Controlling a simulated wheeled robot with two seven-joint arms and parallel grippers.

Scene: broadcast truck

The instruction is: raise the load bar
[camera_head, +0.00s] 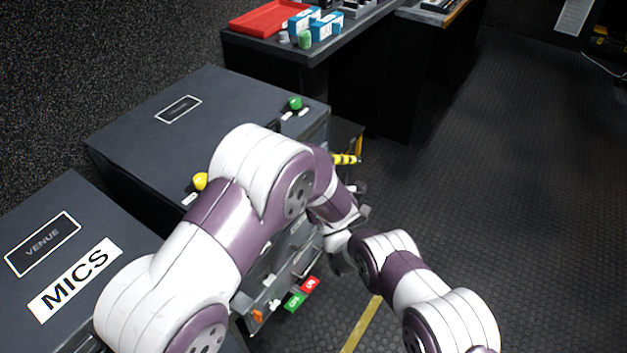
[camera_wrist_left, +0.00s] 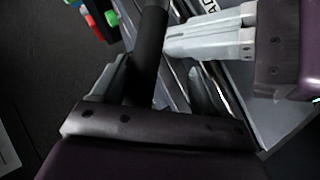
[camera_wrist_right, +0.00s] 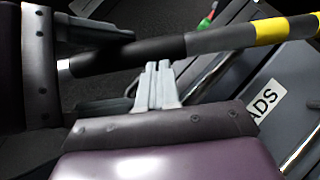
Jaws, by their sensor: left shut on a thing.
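The load bar, black with yellow stripes, shows its striped end (camera_head: 345,159) beside the flight cases in the head view. Its black part (camera_wrist_left: 150,45) runs between the fingers of my left gripper (camera_wrist_left: 150,85), which is shut on it. In the right wrist view the bar (camera_wrist_right: 225,38) crosses from the left to the upper right, the yellow bands toward the right. My right gripper (camera_wrist_right: 155,75) has its pale fingers together just below the bar there and seems shut. I cannot tell whether its tips touch the bar. Arm links hide much of the bar in the head view.
Dark cases (camera_head: 130,125) stand at left, with a yellow knob (camera_head: 200,181) and a green knob (camera_head: 295,103). Red (camera_head: 310,285) and green (camera_head: 294,301) tags sit low by the hands. A counter with a red tray (camera_head: 270,18) stands behind. The floor at right is clear.

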